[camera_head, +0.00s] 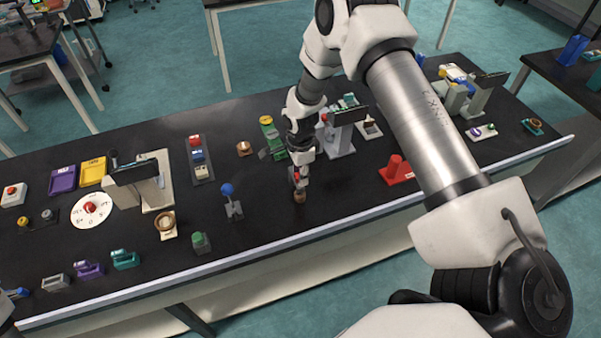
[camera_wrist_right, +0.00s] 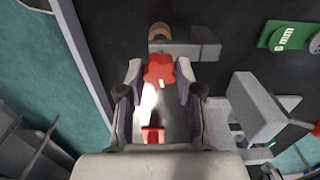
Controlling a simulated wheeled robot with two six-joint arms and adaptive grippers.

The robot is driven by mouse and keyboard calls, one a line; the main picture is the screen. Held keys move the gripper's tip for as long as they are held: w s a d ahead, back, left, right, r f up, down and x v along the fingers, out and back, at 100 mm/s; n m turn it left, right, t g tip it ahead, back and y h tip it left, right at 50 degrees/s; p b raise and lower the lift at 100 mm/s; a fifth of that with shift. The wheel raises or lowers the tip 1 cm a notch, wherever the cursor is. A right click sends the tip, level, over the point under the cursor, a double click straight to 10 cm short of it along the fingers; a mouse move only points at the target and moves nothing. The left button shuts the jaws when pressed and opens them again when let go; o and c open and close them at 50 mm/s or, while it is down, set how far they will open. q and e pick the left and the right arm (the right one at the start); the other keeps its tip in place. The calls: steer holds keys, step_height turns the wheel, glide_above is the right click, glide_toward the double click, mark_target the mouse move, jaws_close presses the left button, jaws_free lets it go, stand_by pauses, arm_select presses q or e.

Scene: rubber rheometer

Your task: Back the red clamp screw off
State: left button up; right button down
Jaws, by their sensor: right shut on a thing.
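The red clamp screw (camera_wrist_right: 160,69) is a lobed red knob. In the right wrist view it sits between the two fingers of my right gripper (camera_wrist_right: 161,76), which is shut on it. Just beyond it is a grey clamp block (camera_wrist_right: 205,44) with a brown round piece (camera_wrist_right: 160,31) at its end. In the head view my right gripper (camera_head: 298,176) points down at the clamp near the middle of the bench, and the brown piece (camera_head: 299,197) shows below it. The gripper and arm partly hide the knob and clamp there.
A grey machine (camera_head: 340,138) stands just behind my right gripper, beside a green block (camera_head: 271,135). A blue-knobbed lever (camera_head: 230,195) stands to the left, and a red stand (camera_head: 397,170) to the right. The black bench (camera_head: 270,222) is bare in front.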

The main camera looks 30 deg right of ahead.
steer(key=n, duration=0.3)
steer(key=shift+f, duration=0.1)
steer(key=shift+n, duration=0.7)
steer(key=shift+n+b, duration=0.55)
steer(key=shift+n, duration=1.75)
